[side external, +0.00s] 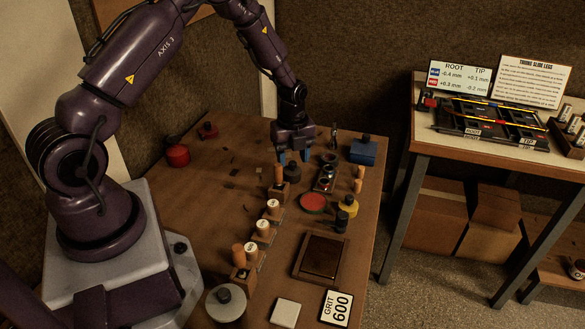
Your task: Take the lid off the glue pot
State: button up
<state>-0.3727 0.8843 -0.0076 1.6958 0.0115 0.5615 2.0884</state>
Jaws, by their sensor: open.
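My gripper (293,157) points down over the far middle of the wooden bench, with its blue-tipped fingers apart. A small dark round pot-like thing (291,171) stands right beneath the fingers, and they partly cover its top. I cannot tell whether the fingers touch it or straddle it. No label names the glue pot; this dark thing may be it. A red round pot (177,155) with a dark top stands at the far left of the bench, apart from my gripper.
A yellow container (347,205) and a brown framed plate (323,257) lie nearer. The bench's left middle is mostly clear.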

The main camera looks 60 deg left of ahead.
jog(key=shift+f, duration=0.85)
grip_shut()
jog(key=shift+r, duration=0.1)
